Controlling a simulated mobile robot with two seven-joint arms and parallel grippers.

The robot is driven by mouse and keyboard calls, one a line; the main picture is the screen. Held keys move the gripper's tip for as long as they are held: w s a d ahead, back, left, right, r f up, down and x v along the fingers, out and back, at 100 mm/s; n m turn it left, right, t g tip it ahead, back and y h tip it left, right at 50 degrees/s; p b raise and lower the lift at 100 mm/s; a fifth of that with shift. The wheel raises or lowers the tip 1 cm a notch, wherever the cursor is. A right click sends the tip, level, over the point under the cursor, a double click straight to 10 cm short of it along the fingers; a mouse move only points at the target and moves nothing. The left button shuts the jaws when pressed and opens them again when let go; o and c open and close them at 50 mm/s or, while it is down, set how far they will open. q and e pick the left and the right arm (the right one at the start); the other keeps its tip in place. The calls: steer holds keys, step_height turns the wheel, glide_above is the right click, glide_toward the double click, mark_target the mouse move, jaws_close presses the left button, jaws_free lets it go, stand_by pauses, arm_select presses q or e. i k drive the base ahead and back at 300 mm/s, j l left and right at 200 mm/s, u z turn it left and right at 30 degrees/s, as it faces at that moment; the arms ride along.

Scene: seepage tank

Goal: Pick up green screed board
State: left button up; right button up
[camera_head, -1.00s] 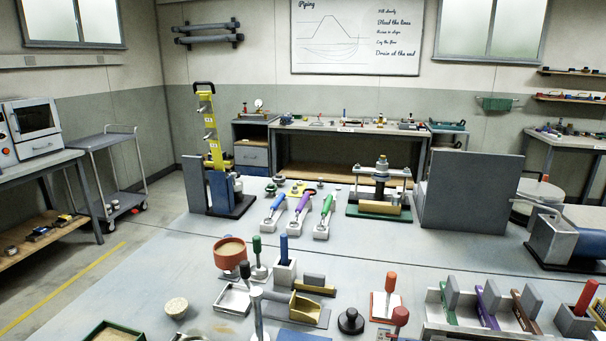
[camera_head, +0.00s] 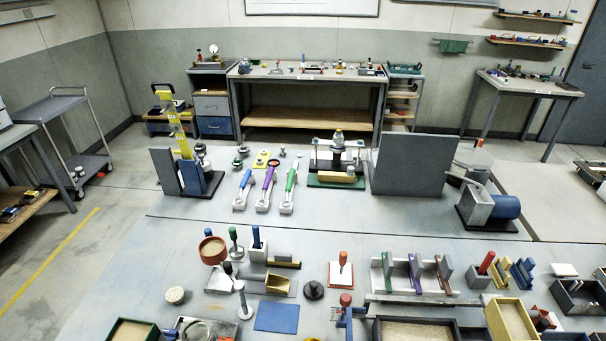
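A pale rack (camera_head: 425,297) in the right middle of the table holds three upright boards with coloured edges. The leftmost is green (camera_head: 387,268), and it looks like the green screed board. A purple one (camera_head: 414,271) and a brown one (camera_head: 441,276) stand beside it. Grey blocks stand against the boards and partly hide them. Neither of my grippers is in view, and nothing touches the rack.
Sand trays (camera_head: 415,330) line the near edge. A large grey panel (camera_head: 412,165) stands behind. Blue, purple and green-handled tools (camera_head: 289,185) lie farther back.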

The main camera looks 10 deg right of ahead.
mark_target(388, 266)
steer(key=i+l+u, duration=0.15)
steer(key=l, duration=0.5)
steer(key=i+l+u, duration=0.15)
steer(key=l, duration=0.5)
steer(key=i+l+u, duration=0.1)
steer(key=l, duration=0.55)
steer(key=l+u, duration=0.15)
steer(key=l, duration=0.55)
steer(key=k, duration=0.95)
